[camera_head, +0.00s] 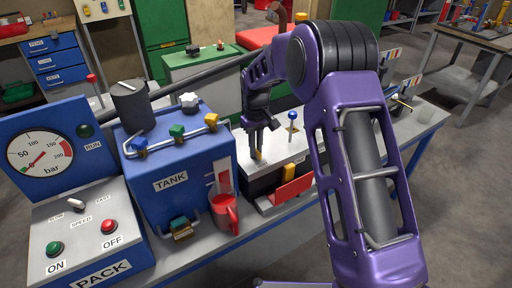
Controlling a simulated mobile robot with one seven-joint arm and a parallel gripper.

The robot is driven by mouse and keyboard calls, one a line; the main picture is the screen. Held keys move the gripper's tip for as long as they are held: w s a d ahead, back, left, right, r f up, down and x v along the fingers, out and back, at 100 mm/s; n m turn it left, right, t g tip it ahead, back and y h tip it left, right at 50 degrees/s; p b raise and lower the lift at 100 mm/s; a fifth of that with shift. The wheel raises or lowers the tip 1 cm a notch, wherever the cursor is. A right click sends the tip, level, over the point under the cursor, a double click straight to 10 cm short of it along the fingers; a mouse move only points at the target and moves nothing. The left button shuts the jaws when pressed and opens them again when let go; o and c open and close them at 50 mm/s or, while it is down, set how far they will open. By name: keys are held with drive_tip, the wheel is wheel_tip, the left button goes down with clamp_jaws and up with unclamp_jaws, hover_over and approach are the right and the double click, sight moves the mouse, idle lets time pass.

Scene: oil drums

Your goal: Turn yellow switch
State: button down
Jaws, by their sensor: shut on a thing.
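The yellow switch (258,156) stands on the white-topped box on the bench, just right of the blue tank. My gripper (260,148) points down at it from above, and its dark fingers are closed on the switch. Only a small yellow part shows below and between the fingers; the rest of the switch is hidden, so I cannot tell its turn angle.
The blue tank (190,196) with coloured valves stands close on the left. A red jug (224,214) is in front of it. A blue-knobbed lever (292,124) rises right of my gripper. The pack control panel (82,228) is at the far left.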

drive_tip(key=shift+a, duration=0.1)
drive_tip(key=c, duration=0.9)
unclamp_jaws()
wheel_tip(320, 180, up, 18)
drive_tip(key=shift+f+p, duration=0.25)
drive_tip(key=shift+p, duration=0.5)
